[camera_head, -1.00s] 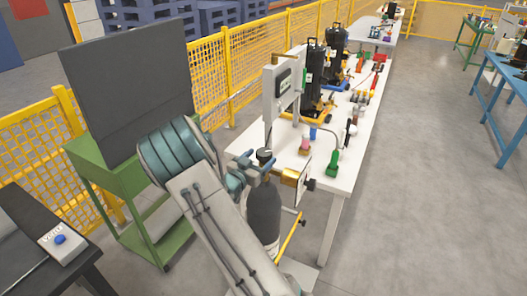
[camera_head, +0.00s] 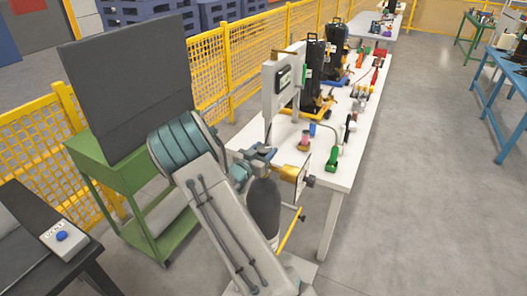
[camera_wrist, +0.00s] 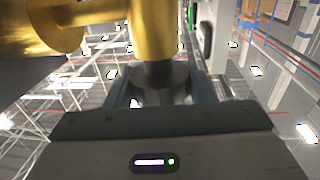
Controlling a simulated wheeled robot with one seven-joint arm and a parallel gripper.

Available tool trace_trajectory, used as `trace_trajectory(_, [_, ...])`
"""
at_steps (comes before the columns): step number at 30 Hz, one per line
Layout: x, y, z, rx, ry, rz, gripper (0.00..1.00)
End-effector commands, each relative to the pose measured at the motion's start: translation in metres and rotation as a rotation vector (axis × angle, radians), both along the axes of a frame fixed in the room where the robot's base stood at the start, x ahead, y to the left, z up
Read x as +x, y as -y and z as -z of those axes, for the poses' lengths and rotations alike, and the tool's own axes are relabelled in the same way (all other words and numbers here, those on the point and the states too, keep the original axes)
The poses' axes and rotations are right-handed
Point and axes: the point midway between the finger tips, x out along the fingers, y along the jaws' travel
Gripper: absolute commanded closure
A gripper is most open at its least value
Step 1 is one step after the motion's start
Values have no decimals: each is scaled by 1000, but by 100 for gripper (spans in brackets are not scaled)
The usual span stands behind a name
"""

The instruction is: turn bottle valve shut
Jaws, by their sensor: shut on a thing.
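The gas bottle (camera_head: 264,205) is a dark grey cylinder standing upright in front of the white table's near end. Its brass valve body (camera_head: 289,173) sticks out to the right at the top, and shows large in the wrist view (camera_wrist: 152,28). My gripper (camera_head: 262,156) is at the top of the bottle, and its jaws are shut on the valve's dark knob (camera_wrist: 160,75). In the wrist view the knob sits between the fingers, against the brass body. In the head view my gripper hides the knob.
The white table (camera_head: 337,185) runs away behind the bottle, with a grey panel box (camera_head: 284,82) at its near end. A yellow bar (camera_head: 290,232) is beside the bottle. A green cart (camera_head: 110,185) stands left of my arm. The floor at right is open.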

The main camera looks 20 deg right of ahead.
Motion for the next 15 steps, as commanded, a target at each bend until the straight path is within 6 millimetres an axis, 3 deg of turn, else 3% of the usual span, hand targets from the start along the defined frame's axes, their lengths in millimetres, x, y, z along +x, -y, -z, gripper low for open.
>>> trace_trajectory(15, [0, 1, 4, 3, 2, 290, 74])
